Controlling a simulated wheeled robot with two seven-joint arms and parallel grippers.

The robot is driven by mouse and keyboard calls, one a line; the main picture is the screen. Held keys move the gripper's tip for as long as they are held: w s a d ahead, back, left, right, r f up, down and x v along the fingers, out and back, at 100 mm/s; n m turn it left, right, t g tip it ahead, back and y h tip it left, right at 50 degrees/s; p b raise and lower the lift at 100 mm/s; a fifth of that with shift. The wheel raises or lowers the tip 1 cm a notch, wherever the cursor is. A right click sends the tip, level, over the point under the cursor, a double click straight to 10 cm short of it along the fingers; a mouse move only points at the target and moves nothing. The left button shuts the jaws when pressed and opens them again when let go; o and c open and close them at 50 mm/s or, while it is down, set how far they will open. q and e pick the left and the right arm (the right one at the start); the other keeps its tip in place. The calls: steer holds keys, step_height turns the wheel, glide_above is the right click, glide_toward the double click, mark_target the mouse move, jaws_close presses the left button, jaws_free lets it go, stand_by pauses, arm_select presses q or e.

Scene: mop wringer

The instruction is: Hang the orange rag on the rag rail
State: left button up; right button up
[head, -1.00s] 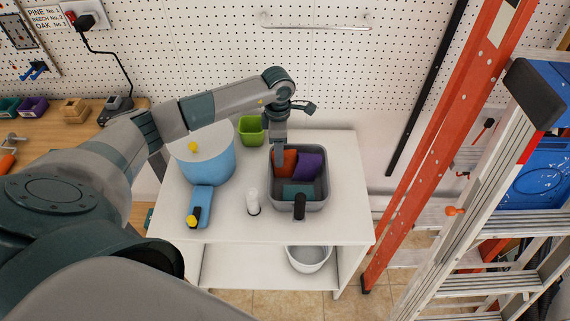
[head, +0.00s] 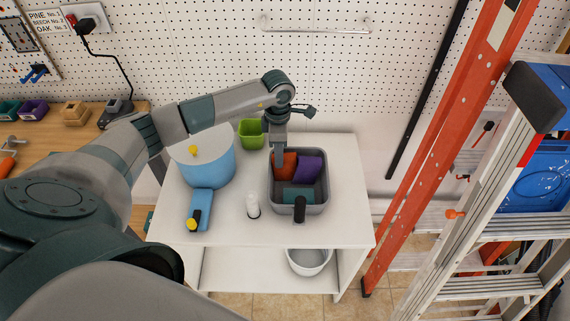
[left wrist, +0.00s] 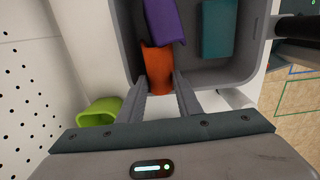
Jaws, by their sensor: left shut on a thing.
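The orange rag (head: 286,164) is in the grey bin (head: 313,208) on the white cart, at the bin's back left. My left gripper (head: 279,155) reaches down over the bin's back left corner and is shut on the orange rag. In the left wrist view the orange rag (left wrist: 158,70) shows between the two finger tips (left wrist: 162,82). A purple rag (head: 308,167) and a teal rag (head: 297,194) lie in the same bin. The rag rail (head: 315,27) is a pale bar on the pegboard wall, bare. My right gripper is not in view.
A blue bucket-like wringer (head: 207,168), a green cup (head: 251,132), a white bottle (head: 253,205) and a black handle-like piece (head: 299,209) are on or by the cart (head: 345,200). An orange ladder (head: 440,140) stands at the right. The wall below the rail is clear.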

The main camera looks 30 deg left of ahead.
arm_select(q)
steer(key=shift+r, duration=0.2)
steer(key=shift+r+p, duration=1.9)
steer(key=shift+r, duration=1.95)
steer(key=shift+r, duration=0.6)
steer(key=s+d+r+m+b, duration=0.2)
steer(key=s+d+r+m, duration=0.2)
steer(key=m, duration=0.8)
steer(key=s+d+r+m+b, duration=0.2)
steer(key=s+d+r+m, duration=0.2)
steer(key=s+d+m, duration=0.5)
steer(key=shift+d+r+m, duration=0.2)
steer(key=shift+d+m, duration=1.15)
steer(key=shift+m, duration=0.45)
